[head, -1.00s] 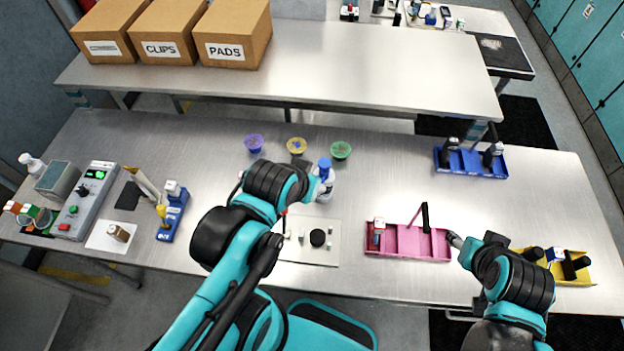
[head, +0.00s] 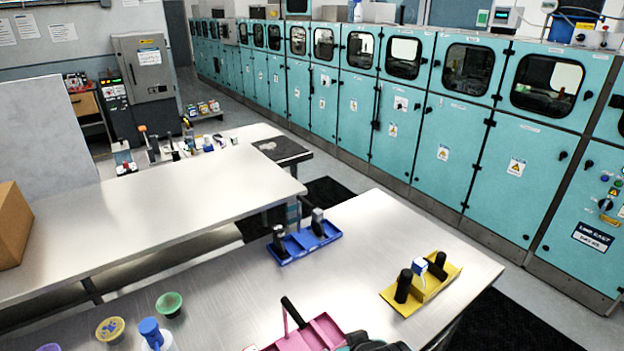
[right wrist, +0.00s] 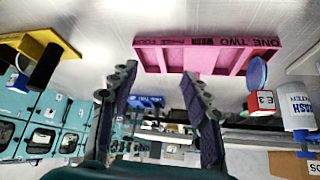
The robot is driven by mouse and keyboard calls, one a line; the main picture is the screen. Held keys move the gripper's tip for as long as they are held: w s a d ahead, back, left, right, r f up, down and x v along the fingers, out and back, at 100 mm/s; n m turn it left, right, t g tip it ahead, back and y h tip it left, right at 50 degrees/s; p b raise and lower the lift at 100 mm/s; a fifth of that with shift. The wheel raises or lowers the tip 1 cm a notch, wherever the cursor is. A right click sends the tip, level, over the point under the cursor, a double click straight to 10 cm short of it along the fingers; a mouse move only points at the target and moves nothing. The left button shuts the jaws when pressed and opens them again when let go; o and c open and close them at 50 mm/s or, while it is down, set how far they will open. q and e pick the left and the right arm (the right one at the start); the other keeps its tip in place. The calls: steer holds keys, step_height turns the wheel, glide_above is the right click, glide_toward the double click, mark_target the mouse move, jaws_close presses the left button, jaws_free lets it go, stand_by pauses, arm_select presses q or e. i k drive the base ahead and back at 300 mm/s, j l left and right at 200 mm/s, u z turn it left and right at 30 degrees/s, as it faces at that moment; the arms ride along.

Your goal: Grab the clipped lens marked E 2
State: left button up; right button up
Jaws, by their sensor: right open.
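In the right wrist view, which is upside down, my right gripper (right wrist: 162,88) is open and empty, with fingers apart on either side of the frame centre. A red and white block (right wrist: 260,101) with a blue round disc (right wrist: 257,73) stands at the right end of the pink tray (right wrist: 235,62); its mark looks like E 3. No mark E 2 is readable. In the head view the pink tray (head: 328,330) is cut off at the bottom, with a dark upright piece (head: 292,312) in it. My left gripper is out of view.
A blue tray (head: 287,257) and a yellow tray (head: 446,281) with dark pieces stand on the table (head: 240,283). A wash bottle (head: 152,333) and small bowls, including a green one (head: 169,304), stand at lower left. Bare table lies between the blue and yellow trays.

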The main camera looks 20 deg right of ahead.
mark_target(419, 266)
steer(key=k+z, duration=0.1)
steer(key=z, duration=0.35)
steer(key=k+j+z, duration=0.1)
steer(key=z, duration=0.35)
steer(key=k+z, duration=0.1)
steer(key=z, duration=0.35)
steer(key=i+l+u, duration=0.1)
steer(key=i+l, duration=0.55)
steer(key=l, duration=0.15)
steer(key=i+l+u, duration=0.15)
steer(key=i+l, duration=0.15)
steer(key=l, duration=0.1)
